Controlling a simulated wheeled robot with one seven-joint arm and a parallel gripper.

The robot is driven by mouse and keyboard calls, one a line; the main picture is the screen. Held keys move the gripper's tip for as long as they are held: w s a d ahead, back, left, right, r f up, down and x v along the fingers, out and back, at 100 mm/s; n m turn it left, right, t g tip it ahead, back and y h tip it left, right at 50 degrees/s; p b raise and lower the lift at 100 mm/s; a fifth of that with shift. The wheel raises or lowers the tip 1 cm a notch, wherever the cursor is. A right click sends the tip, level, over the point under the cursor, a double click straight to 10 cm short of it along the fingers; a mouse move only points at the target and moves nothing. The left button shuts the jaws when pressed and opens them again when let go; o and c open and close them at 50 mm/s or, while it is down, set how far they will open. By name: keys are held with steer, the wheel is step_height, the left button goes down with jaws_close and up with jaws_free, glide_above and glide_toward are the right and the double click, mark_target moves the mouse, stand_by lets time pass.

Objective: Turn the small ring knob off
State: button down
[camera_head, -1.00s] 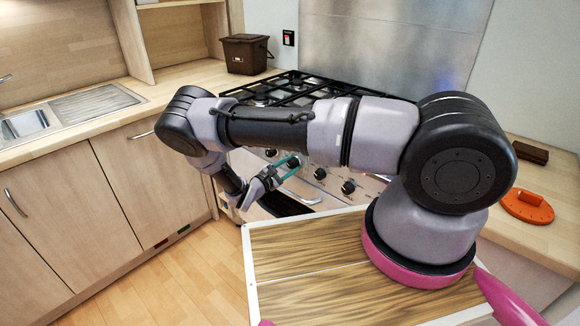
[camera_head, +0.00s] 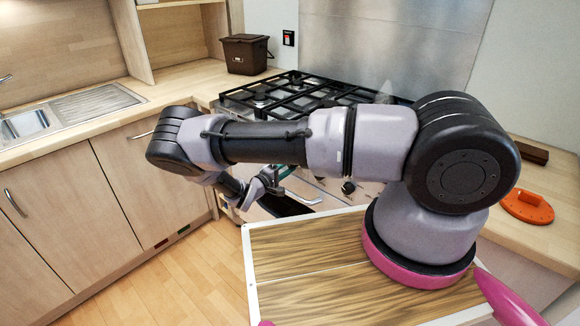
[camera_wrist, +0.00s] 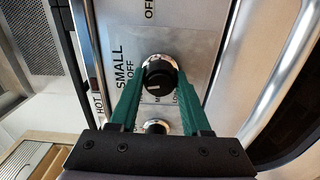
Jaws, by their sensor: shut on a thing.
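The small ring knob (camera_wrist: 158,76) is a round black knob with a pale mark and a silver base on the steel panel. The word SMALL and an OFF mark are printed beside it in the wrist view. My gripper (camera_wrist: 160,78) has its green fingers on either side of the knob and is shut on it. In the head view my gripper (camera_head: 283,173) is at the cooker front, mostly hidden by my arm, and the held knob cannot be made out there.
A second knob (camera_wrist: 156,127) shows between my fingers, nearer the palm. A curved metal handle (camera_wrist: 285,75) is at the right of the wrist view. Another knob (camera_head: 348,187) is on the cooker front. The hob (camera_head: 290,95) with black grates lies behind my arm.

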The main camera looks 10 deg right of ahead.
steer(key=shift+m, duration=1)
steer(key=shift+d, duration=0.1)
steer(key=shift+c, duration=1.8)
jaws_free()
steer(key=v, duration=1.1)
